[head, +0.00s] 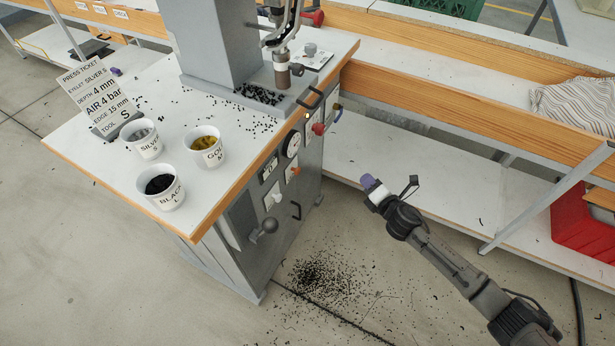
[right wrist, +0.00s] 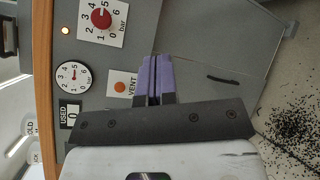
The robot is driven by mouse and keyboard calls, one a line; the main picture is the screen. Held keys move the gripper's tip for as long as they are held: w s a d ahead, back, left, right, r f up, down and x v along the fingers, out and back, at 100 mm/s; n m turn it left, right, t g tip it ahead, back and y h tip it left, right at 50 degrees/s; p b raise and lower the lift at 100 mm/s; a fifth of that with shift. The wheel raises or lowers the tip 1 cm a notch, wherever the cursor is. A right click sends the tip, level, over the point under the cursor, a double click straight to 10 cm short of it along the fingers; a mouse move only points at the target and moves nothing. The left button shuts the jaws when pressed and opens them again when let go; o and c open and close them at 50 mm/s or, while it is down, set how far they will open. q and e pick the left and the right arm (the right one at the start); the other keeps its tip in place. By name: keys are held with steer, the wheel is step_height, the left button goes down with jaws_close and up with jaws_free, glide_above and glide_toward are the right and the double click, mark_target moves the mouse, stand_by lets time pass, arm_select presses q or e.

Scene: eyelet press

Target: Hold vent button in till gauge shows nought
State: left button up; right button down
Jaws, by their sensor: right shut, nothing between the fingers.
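The orange vent button (right wrist: 119,87) sits on a white plate marked VENT on the front of the grey press cabinet; it also shows in the head view (head: 295,171). The round white gauge (right wrist: 72,76) is beside it, and also shows in the head view (head: 292,144). Its needle is too small to read surely. My right gripper (head: 369,183) has purple fingers (right wrist: 152,78), shut and empty. It is in front of the cabinet, apart from the button in the head view. My left gripper is not in view.
A red pressure knob (right wrist: 101,18), a lit lamp (right wrist: 65,31) and a USED counter (right wrist: 70,115) are near the button. White cups (head: 164,190) stand on the press table. Black bits (head: 318,276) litter the floor.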

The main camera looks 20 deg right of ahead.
steer(key=s+a+n+g+y, duration=0.1)
steer(key=a+n+y, duration=0.3)
steer(key=n, duration=0.5)
steer(key=s+a+r+n+g+y, duration=0.1)
steer(key=s+a+n+y, duration=0.1)
steer(key=n+y, duration=0.4)
steer(key=a+n, duration=0.1)
steer(key=n, duration=0.2)
steer(key=shift+s+a+g, duration=0.3)
steer(key=shift+a, duration=0.05)
steer(key=shift+r+n, duration=0.1)
steer(key=shift+n, duration=0.2)
steer(key=b, duration=0.4)
glide_toward(299, 172)
steer(key=shift+x, duration=3.75)
